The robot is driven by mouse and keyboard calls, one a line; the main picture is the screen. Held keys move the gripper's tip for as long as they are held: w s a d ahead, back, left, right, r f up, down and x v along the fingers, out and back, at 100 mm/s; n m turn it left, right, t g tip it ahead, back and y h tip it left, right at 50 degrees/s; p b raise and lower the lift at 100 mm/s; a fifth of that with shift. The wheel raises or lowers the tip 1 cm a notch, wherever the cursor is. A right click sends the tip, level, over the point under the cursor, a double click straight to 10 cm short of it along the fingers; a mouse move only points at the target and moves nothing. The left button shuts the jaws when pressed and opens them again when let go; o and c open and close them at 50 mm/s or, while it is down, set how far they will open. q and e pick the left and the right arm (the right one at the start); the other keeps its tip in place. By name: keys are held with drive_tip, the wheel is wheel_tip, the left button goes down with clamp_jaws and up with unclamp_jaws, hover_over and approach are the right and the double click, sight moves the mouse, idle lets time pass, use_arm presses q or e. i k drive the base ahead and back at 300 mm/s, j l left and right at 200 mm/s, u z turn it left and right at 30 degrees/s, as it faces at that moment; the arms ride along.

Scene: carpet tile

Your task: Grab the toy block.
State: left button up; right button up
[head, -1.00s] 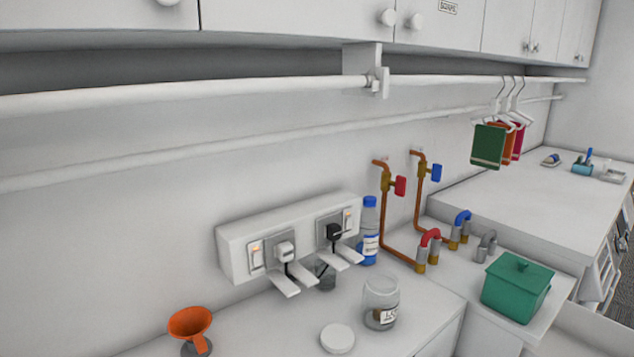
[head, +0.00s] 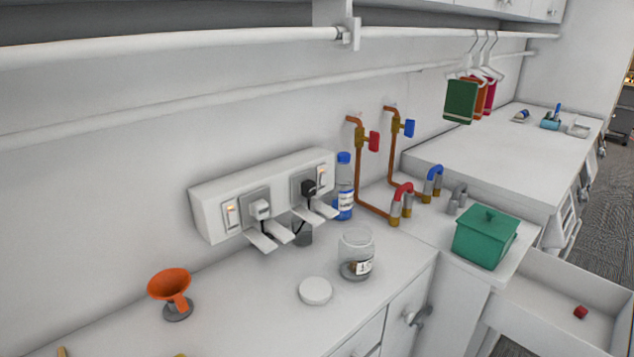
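A small red block (head: 580,312), which looks like the toy block, lies on the floor of an open white drawer (head: 545,318) at the lower right of the head view. The drawer sits below the counter that carries the green lidded box. Neither of my grippers shows in the head view, so I cannot see their state.
Copper pipes (head: 359,185) rise along the wall. Carpeted floor (head: 592,240) is at right.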

sight(581, 312)
drive_tip(key=z, duration=1.75)
drive_tip(key=i+l, duration=0.1)
drive_tip(key=l, duration=0.15)
drive_tip(key=i+l+u, duration=0.15)
